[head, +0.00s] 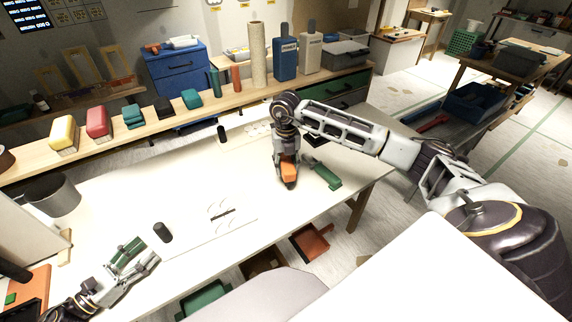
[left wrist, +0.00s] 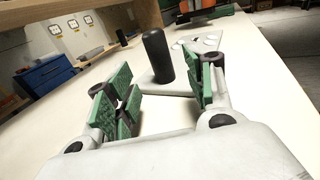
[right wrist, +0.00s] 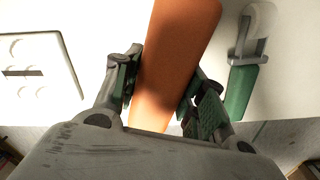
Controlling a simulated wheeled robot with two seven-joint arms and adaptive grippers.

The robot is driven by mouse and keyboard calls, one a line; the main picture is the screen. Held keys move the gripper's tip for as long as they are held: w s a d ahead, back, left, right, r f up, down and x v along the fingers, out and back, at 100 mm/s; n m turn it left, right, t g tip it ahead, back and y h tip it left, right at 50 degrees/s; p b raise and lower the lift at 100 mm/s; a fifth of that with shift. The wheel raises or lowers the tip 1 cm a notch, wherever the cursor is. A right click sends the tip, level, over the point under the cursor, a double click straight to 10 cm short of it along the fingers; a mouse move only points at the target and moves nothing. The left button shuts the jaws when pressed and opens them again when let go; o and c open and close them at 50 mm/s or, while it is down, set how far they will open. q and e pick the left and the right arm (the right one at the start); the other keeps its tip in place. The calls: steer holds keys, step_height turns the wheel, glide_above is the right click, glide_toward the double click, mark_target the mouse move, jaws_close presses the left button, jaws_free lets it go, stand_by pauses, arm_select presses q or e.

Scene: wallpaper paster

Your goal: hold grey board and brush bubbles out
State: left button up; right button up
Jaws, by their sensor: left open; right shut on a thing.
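A pale grey board (head: 235,222) lies flat on the white table, with round white bubble shapes and a dark strip on it. It also shows at the left of the right wrist view (right wrist: 38,75). A black upright handle (head: 162,232) stands at its left end. My left gripper (head: 130,254) is open and empty, short of the handle. In the left wrist view the handle (left wrist: 157,55) stands ahead, between the green finger pads. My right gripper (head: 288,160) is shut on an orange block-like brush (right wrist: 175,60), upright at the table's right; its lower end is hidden.
A green-handled tool (head: 325,173) lies right of the orange brush. A second black handle (head: 221,133) and white discs (head: 258,129) are at the back. A shelf (head: 110,143) with coloured blocks borders the table. A grey cup (head: 62,195) stands left.

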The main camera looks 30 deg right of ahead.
mark_target(162, 233)
arm_select(q)
steer(key=shift+b+x, duration=0.9)
steer(key=shift+x, duration=2.85)
arm_select(e)
steer(key=shift+f, duration=1)
arm_select(q)
jaws_close()
jaws_free()
steer(key=shift+a, duration=0.1)
